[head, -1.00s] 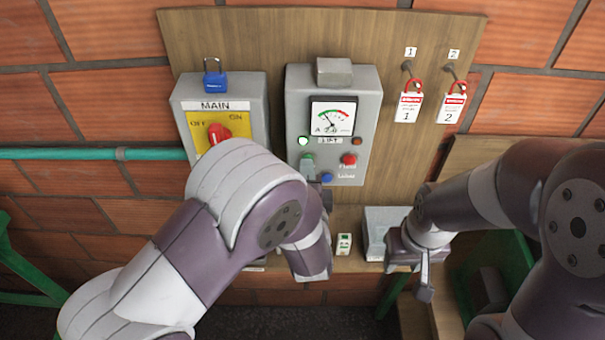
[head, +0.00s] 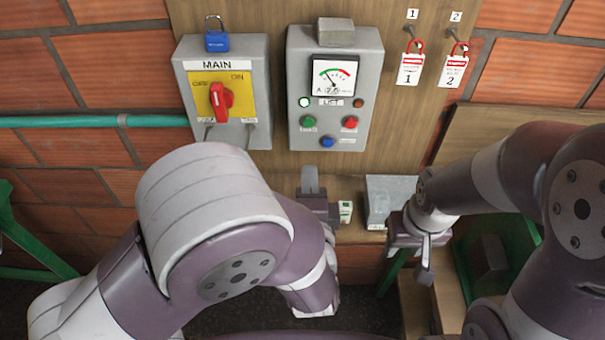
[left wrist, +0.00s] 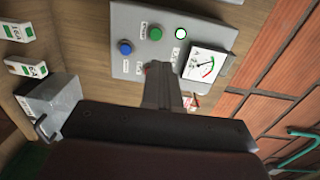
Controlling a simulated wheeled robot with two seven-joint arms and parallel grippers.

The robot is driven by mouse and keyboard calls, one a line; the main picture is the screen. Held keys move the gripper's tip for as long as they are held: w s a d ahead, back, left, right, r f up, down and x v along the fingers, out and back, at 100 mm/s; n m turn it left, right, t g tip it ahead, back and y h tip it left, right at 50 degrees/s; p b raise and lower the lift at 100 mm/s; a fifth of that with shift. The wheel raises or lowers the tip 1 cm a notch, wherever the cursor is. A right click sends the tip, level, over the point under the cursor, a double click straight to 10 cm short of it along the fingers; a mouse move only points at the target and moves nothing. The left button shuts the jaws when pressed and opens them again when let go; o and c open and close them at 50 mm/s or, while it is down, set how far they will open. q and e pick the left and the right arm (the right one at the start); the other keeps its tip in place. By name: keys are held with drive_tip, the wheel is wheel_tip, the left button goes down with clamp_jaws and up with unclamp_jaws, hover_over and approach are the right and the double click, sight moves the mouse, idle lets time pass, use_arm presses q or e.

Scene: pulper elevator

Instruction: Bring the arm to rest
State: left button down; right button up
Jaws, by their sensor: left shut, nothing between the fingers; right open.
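My left gripper (head: 311,182) is shut and empty below the lift control box (head: 333,95), apart from its buttons. Its shut fingers also show in the left wrist view (left wrist: 162,88), pointing at the box. My left arm fills the lower middle of the head view and hides part of the shelf. My right gripper (head: 424,262) is open and empty in front of the shelf, below a clear grey container (head: 390,199). On the control box a white lamp (head: 305,102) is lit and the meter (head: 333,79) shows a needle.
The main switch box (head: 222,95) has a red handle standing upright and a blue padlock (head: 217,41) on top. Two red tagged padlocks (head: 411,67) hang at the right. A small green-white box (head: 345,212) stands on the shelf beside my left gripper. A green pipe (head: 100,121) crosses the left wall.

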use_arm(q)
drive_tip(key=s+d+f+n+g+h+b, duration=0.1)
drive_tip(key=s+d+f+n+g+h, duration=0.15)
drive_tip(key=f+g, duration=0.35)
drive_tip(key=s+d+f+n+g+h+b, duration=0.15)
drive_tip(key=s+f+n+g, duration=0.25)
drive_tip(key=f, duration=0.4)
drive_tip(key=a+f+n+g+y+b, duration=0.1)
drive_tip(key=a+n+g+b, duration=0.1)
drive_tip(key=a, duration=0.5)
drive_tip(key=s+a+f+n+g+y+b, duration=0.1)
drive_tip(key=a+f+n+g+b, duration=0.1)
drive_tip(key=a+n, duration=0.3)
drive_tip(key=a+f+n+g+y+b, duration=0.1)
drive_tip(key=a+n+g+b, duration=0.1)
drive_tip(key=a, duration=0.7)
drive_tip(key=shift+s+a+f+n+b, duration=0.4)
drive_tip(key=shift+n+b, duration=0.45)
drive_tip(key=shift+n, duration=0.1)
use_arm(e)
wheel_tip(320, 180, down, 10)
drive_tip(key=shift+w, duration=0.15)
